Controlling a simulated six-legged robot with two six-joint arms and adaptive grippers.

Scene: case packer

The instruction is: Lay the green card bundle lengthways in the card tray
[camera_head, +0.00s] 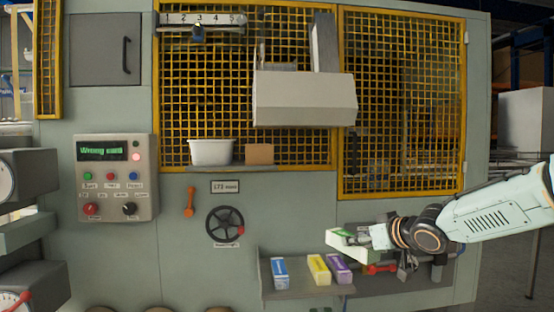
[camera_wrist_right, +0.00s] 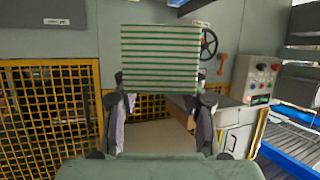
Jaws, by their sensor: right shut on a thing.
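The green card bundle (camera_head: 345,238), white with green, is held in my right gripper (camera_head: 362,238) at the lower right in the head view. In the right wrist view the bundle (camera_wrist_right: 160,60) shows as a pale block with green stripes, between the fingertips of my right gripper (camera_wrist_right: 160,103). The gripper is shut on it, and it is above the lower shelf. A pale grey box-like tray (camera_head: 305,100), which looks like the card tray, is mounted high on the yellow mesh guard; its inside is hidden. My left gripper is not in view.
A lower shelf (camera_head: 305,293) bears a blue bundle (camera_head: 280,273), a yellow bundle (camera_head: 318,269) and a purple bundle (camera_head: 339,268). A white bin (camera_head: 212,152) and a brown block (camera_head: 259,154) sit on a ledge. A handwheel (camera_head: 225,224) juts out. The panel display (camera_head: 102,150) reads "Wrong card".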

